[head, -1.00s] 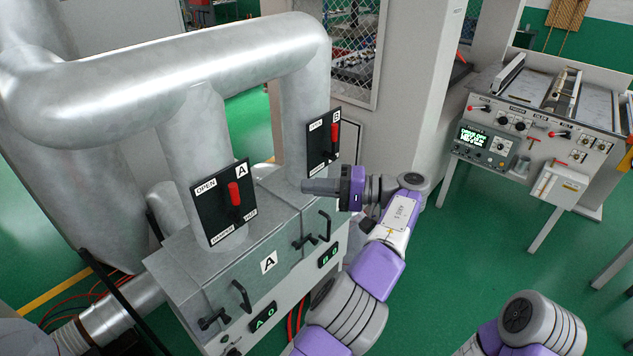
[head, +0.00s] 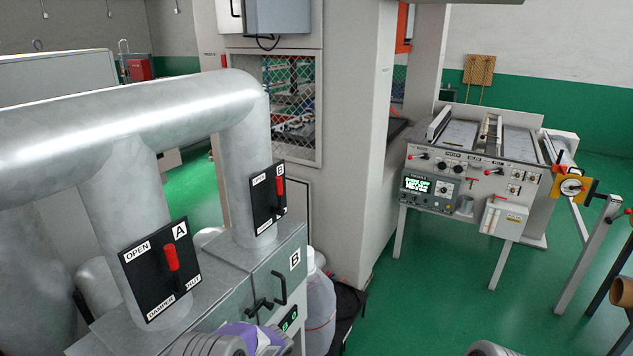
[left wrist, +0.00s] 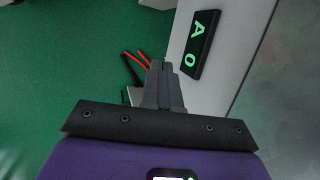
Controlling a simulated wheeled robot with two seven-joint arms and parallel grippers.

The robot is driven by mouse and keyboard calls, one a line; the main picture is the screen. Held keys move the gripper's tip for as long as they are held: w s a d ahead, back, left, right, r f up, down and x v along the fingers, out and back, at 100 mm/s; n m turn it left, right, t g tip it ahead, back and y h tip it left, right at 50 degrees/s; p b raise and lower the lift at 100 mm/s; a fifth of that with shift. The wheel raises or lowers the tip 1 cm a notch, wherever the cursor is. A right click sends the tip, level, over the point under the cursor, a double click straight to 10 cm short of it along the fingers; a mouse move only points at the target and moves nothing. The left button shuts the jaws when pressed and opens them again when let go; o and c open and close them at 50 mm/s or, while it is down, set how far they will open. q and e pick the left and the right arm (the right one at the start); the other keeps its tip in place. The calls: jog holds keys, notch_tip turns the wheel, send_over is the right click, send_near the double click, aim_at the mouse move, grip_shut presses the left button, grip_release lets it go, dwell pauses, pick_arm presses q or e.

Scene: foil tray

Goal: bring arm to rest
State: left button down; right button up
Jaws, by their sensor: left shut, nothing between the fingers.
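My left gripper (left wrist: 161,66) shows in the left wrist view with its two dark fingers together and nothing between them. It points past the grey cabinet front, beside the lit A 0 display (left wrist: 200,45), with green floor beyond. In the head view only purple and grey links of my left arm show at the bottom edge, in front of the cabinet; the gripper itself is out of that frame. My right gripper is in neither view; only a bit of a grey arm link shows at the bottom edge.
The damper plates A (head: 160,270) and B (head: 268,204) with red handles sit on silver ducts above the grey cabinet (head: 240,262). A white container (head: 320,305) stands beside it. A control bench (head: 470,185) stands at right. Green floor lies open between.

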pick_arm(q)
jog(key=s+d+f+n+h+b, duration=0.3)
jog(key=s+d+f+h, duration=0.1)
jog(key=s+f, duration=0.5)
jog(key=s+d+f+n+t+h+b, duration=0.1)
jog(key=s+d+f+n+h+b, duration=0.3)
jog(key=s+f, duration=0.4)
jog(key=s, duration=0.4)
jog(key=shift+s+f+n+t+h+b, duration=0.3)
jog(key=shift+s+f, duration=0.05)
jog(key=shift+f, duration=0.05)
jog(key=shift+d, duration=0.1)
